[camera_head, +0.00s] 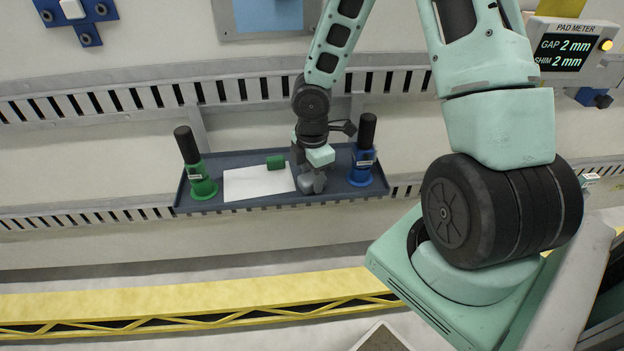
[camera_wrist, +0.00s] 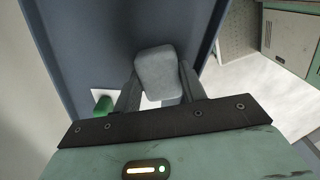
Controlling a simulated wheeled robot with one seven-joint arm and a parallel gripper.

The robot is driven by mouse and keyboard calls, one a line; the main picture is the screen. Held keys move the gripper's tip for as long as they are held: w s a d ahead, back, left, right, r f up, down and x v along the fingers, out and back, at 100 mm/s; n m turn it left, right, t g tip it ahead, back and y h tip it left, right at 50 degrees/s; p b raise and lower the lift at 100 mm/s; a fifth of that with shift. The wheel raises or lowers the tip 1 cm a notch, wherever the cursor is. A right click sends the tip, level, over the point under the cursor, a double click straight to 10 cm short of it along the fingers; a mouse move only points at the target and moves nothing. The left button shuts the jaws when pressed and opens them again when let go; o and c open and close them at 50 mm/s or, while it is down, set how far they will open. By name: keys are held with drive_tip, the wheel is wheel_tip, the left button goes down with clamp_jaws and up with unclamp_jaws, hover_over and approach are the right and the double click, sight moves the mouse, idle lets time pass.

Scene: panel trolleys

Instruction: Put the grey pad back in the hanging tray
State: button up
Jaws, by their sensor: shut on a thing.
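The hanging tray (camera_head: 232,158) is a long dark blue-grey tray on the slotted wall rail. The grey pad (camera_wrist: 160,74) is a rounded block between my gripper's fingers (camera_wrist: 160,92) in the wrist view. In the head view my gripper (camera_head: 312,182) points down over the right part of the tray, shut on the grey pad (camera_head: 306,184). The pad is low over the tray floor; I cannot tell whether it touches. The wrist view shows the tray floor (camera_wrist: 105,45) behind the pad.
In the tray stand a green-based tool (camera_head: 200,180) at left and a blue-based tool (camera_head: 363,160) close right of my gripper. A white sheet (camera_head: 255,184) and a green block (camera_head: 275,162) lie between. A pad meter (camera_head: 566,48) reads gap 2 mm, shim 2 mm.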

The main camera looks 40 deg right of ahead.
sight(312, 176)
drive_tip(key=o, duration=0.6)
wheel_tip(312, 176, up, 11)
drive_tip(key=p, duration=0.5)
drive_tip(key=s+a+r+m, duration=0.4)
drive_tip(key=s+a+r, duration=0.2)
drive_tip(key=s+a, duration=0.3)
drive_tip(key=s+a+r+m, duration=0.4)
drive_tip(key=s+a+r, duration=0.2)
drive_tip(key=a, duration=0.7)
drive_tip(key=s, duration=0.2)
drive_tip(key=shift+s+a+y, duration=0.3)
drive_tip(key=shift+s, duration=0.1)
drive_tip(key=shift+r, duration=0.1)
drive_tip(key=shift+r+p, duration=0.45)
drive_tip(key=shift+p, duration=0.25)
